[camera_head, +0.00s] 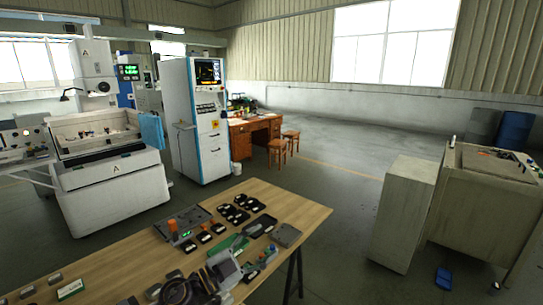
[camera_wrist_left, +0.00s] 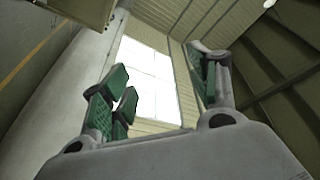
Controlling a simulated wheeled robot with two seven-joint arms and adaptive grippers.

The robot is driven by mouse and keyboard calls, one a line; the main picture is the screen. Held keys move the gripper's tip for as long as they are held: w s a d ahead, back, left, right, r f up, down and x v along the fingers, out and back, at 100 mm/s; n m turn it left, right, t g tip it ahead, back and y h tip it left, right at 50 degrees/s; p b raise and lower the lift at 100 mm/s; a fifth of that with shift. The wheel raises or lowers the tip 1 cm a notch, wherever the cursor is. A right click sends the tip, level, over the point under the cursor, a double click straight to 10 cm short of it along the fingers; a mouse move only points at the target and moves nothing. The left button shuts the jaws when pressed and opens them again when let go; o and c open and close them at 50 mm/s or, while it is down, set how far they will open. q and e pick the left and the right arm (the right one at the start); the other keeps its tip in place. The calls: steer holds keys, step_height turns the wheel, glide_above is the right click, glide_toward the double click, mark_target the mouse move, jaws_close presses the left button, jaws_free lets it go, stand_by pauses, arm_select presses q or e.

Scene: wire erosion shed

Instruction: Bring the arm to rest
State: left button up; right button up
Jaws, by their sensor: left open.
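My left gripper (camera_head: 251,252) is at the bottom middle of the head view, in front of the wooden table as seen from there. Its grey body and green finger pads cover part of the tabletop. In the left wrist view the gripper (camera_wrist_left: 165,85) has its green-padded fingers spread wide with nothing between them. Beyond them are the window and the shed wall, so it points away from the tabletop. My right gripper is in neither view.
The wooden table (camera_head: 122,250) carries black trays (camera_head: 232,214), a grey block (camera_head: 286,235) and an orange-topped part (camera_head: 173,227). A pale cabinet (camera_head: 405,215) stands to the right. Open floor (camera_head: 335,195) lies between. A white machine (camera_head: 112,190) stands at left.

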arm_select(q)
steer(key=w+a+f+n+t+y, duration=0.1)
steer(key=w+a+n+t+y, duration=0.1)
steer(key=a+n+t+y, duration=0.8)
steer(key=s+a+f+n+g+y, duration=0.3)
steer(key=a+f+n+g+y, duration=0.1)
steer(key=a+f, duration=0.15)
steer(key=s+a+f+n+g+y, duration=0.3)
steer(key=a+f+n+g+y, duration=0.1)
steer(key=f, duration=0.3)
steer(key=s+f+g+h, duration=0.1)
steer(key=s+f+g, duration=0.45)
steer(key=s, duration=0.45)
steer(key=s+f+g+h, duration=0.1)
steer(key=s+f+g, duration=0.45)
steer(key=s, duration=0.45)
step_height(320, 180, down, 34)
steer(key=s, duration=0.2)
steer(key=s+a+f+g, duration=0.1)
steer(key=s+a+f, duration=0.1)
steer(key=s+f, duration=0.8)
steer(key=s+a+f+m, duration=0.1)
steer(key=s+f, duration=0.9)
steer(key=s, duration=0.2)
steer(key=shift+s+a+g, duration=0.15)
steer(key=shift+a+g, duration=0.25)
steer(key=shift+s+r, duration=0.1)
steer(key=shift+s, duration=0.05)
